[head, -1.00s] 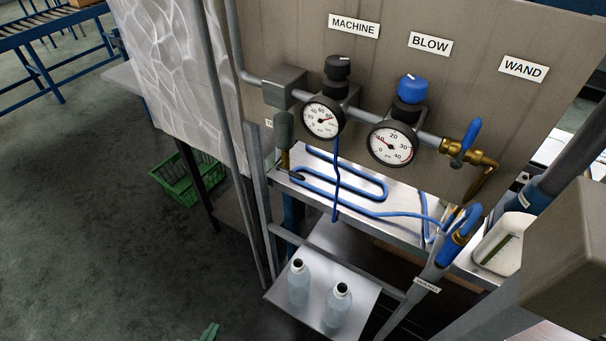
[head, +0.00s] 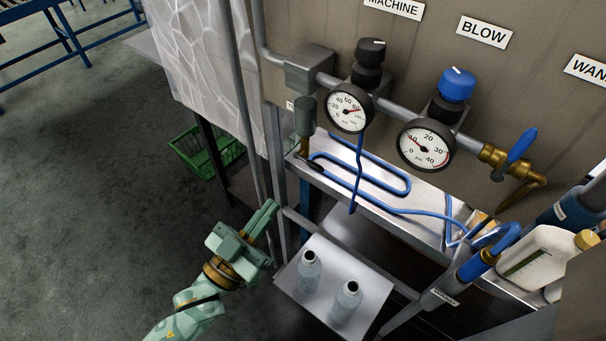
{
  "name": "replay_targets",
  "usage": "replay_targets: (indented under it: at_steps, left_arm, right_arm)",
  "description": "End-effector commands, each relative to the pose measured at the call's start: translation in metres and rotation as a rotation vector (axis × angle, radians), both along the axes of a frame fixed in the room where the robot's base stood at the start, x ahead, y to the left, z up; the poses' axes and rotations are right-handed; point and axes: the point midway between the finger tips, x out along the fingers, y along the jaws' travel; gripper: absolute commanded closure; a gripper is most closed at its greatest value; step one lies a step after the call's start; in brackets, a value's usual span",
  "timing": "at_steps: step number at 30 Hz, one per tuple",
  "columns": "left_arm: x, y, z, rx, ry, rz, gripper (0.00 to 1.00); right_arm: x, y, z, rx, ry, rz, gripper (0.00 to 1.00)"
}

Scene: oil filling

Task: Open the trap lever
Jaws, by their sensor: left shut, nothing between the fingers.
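The trap hangs under a grey box (head: 311,66) on the pipe, at the left of the panel. It has a grey-green bowl (head: 304,117) and a brass fitting (head: 304,146) below it. A small dark lever (head: 312,163) sticks out beside the foot of the fitting, above the steel shelf. My left gripper (head: 269,211) is shut and empty. In the picture it is below and left of the lever, in front of the grey uprights and left of the small steel shelf with bottles. My right gripper is not in view.
Grey upright pipes (head: 245,100) stand left of the trap. A blue hose (head: 357,172) loops over the steel shelf (head: 425,193). Two open bottles (head: 309,272) stand on a lower plate (head: 370,318). A green crate (head: 195,155) sits on the floor, which is free at left.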

Motion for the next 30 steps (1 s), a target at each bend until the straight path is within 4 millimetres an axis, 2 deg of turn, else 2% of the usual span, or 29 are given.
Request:
replay_targets:
  at_steps: [7,18,22,30]
  left_arm:
    - [0.019,-0.014,0.01,-0.001,-0.003,0.0,1.0]
    - [0.079,-0.057,0.035,-0.001,-0.001,0.0,1.0]
    - [0.087,-0.063,0.011,0.001,0.005,0.0,1.0]
    - [0.094,-0.068,-0.001,0.001,0.002,0.001,1.0]
  right_arm:
    - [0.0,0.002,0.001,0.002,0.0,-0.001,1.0]
    - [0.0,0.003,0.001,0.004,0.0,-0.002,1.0]
    - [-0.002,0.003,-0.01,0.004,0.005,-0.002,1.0]
    - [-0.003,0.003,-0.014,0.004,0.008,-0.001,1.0]
